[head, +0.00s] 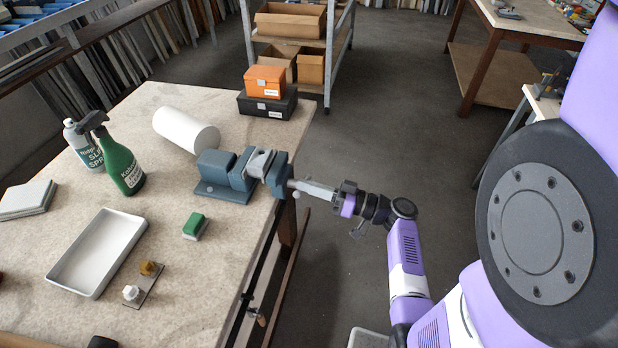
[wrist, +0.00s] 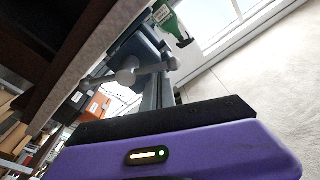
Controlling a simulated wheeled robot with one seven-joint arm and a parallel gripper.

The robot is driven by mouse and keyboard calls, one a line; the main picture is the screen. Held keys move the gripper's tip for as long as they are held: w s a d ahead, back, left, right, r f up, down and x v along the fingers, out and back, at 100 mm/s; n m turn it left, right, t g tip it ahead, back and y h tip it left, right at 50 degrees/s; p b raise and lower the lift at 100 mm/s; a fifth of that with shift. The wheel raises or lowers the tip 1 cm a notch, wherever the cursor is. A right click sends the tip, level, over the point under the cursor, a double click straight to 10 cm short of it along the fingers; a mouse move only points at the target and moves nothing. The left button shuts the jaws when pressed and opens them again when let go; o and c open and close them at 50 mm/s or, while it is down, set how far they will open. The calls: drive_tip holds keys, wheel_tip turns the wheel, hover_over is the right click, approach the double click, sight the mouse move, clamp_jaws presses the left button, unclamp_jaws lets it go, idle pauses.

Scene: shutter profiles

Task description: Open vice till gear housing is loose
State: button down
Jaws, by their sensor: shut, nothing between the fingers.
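The blue-grey vice (head: 222,190) stands at the right edge of the bench. A lighter grey metal part, seemingly the gear housing (head: 261,163), sits between its jaws; I cannot tell how tightly. The vice's handle (head: 296,194) is at its right end, beyond the bench edge. My gripper (head: 297,185) reaches in from the right with its tips at the handle end. It looks shut with nothing held; whether it touches the handle is unclear. In the wrist view the handle's round hub and bar (wrist: 126,77) show close ahead, with the vice body (wrist: 140,50) behind.
A white cylinder (head: 186,131) lies behind the vice. Orange (head: 264,81) and black (head: 267,105) boxes stand at the back corner. Green (head: 122,165) and grey spray bottles, a white tray (head: 62,283) and a green sponge (head: 194,225) are left.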

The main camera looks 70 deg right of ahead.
drive_tip(key=shift+f, duration=0.1)
idle(0.3)
drive_tip(key=shift+a+f+n+b, duration=0.1)
drive_tip(key=shift+n+b, duration=0.2)
drive_tip(key=shift+b, duration=0.55)
drive_tip(key=shift+a+f+n+b, duration=0.2)
drive_tip(key=shift+n+b, duration=0.3)
drive_tip(key=shift+b, duration=0.65)
wheel_tip(320, 180, down, 6)
drive_tip(key=n+g+y+b, duration=0.1)
drive_tip(key=n+y+b, duration=0.2)
drive_tip(key=n+b, duration=1.4)
drive_tip(key=b, duration=2.1)
drive_tip(key=shift+d+f+b, duration=0.2)
drive_tip(key=shift+f+b, duration=0.05)
drive_tip(key=shift+b, duration=0.15)
drive_tip(key=shift+d+b, duration=0.25)
drive_tip(key=shift+b, duration=0.25)
drive_tip(key=shift+a, duration=0.1)
